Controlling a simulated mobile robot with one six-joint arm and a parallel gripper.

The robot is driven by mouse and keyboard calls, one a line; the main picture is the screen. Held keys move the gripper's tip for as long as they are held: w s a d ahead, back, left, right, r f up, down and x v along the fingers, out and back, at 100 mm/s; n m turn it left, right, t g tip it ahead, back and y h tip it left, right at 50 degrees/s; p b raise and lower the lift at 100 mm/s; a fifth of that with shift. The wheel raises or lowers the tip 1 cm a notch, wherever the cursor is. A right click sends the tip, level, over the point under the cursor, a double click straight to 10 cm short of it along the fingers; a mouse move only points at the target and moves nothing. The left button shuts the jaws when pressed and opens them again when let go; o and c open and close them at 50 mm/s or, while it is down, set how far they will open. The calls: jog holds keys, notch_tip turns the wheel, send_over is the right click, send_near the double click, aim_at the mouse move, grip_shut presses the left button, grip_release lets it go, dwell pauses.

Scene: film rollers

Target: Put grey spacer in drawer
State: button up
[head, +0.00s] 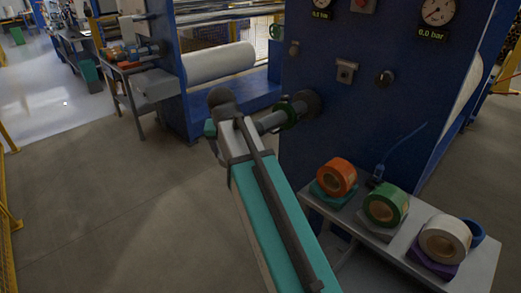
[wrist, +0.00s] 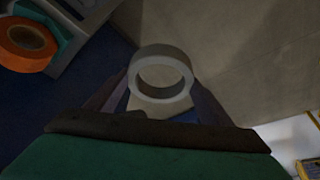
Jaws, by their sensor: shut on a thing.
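In the wrist view a pale grey ring, the grey spacer (wrist: 161,53), sits between the two dark fingers of my gripper (wrist: 160,103). The fingers are shut on its sides. Its round opening faces the camera, and it is held clear above the floor. In the head view my arm reaches up from the bottom edge; I cannot make out the fingers or the spacer there. I cannot pick out a drawer with certainty in either view.
A blue machine (head: 340,120) stands ahead, with a stubby grey shaft (head: 270,122) beside my arm. On a low grey table (head: 478,272) at right sit an orange roll (head: 336,177), a green roll (head: 386,206) and a white roll (head: 445,238). Floor at left is clear.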

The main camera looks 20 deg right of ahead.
aim_at(221, 157)
jog(key=shift+s+a+r+n+t+y, duration=0.15)
jog(key=shift+a+n+y, duration=0.35)
jog(key=shift+a+n, duration=0.65)
jog(key=shift+s+a+n+t+y, duration=0.15)
jog(key=shift+a+n+y, duration=0.55)
jog(key=shift+n, duration=0.75)
jog(key=shift+a, duration=0.15)
jog(key=shift+s, duration=0.15)
